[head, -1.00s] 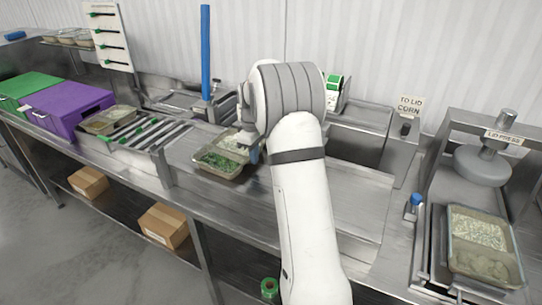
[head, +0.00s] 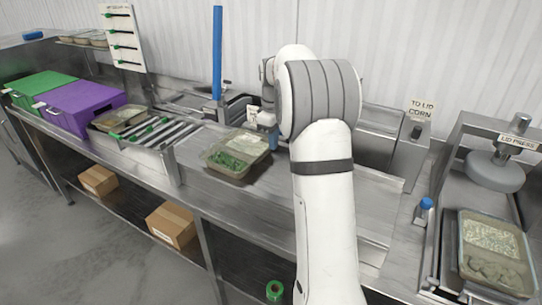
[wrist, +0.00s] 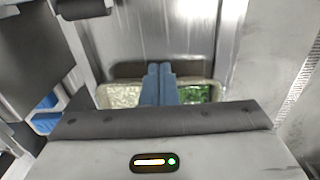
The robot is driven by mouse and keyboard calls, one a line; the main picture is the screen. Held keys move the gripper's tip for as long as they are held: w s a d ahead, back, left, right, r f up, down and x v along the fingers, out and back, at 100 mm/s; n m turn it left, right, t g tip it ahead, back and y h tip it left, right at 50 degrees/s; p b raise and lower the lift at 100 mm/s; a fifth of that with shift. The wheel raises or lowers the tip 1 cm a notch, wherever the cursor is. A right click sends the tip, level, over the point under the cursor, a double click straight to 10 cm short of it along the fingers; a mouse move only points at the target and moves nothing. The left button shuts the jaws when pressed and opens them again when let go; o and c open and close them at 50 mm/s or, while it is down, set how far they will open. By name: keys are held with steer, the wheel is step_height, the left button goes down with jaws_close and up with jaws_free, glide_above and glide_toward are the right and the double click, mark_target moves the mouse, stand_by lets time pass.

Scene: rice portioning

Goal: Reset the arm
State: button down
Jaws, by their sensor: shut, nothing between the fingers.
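My arm reaches up across the middle of the head view. My gripper (wrist: 158,84) shows in the wrist view as two blue fingers pressed together, with nothing between them. In the head view a small blue part of it shows just right of the food tray (head: 239,172). That tray sits on the steel counter (head: 240,205), with green and pale food in separate parts. In the wrist view it lies beyond the fingers, which hide its middle.
Purple (head: 80,110) and green (head: 38,90) boxes stand at left beside a roller rack (head: 150,132). A blue post (head: 217,55) rises behind. At right, a filled tray (head: 493,285) lies below the lid press (head: 494,170). Cardboard boxes (head: 172,225) sit on the lower shelf.

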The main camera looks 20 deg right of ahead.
steer(key=shift+s+r, duration=0.1)
steer(key=shift+r, duration=1.55)
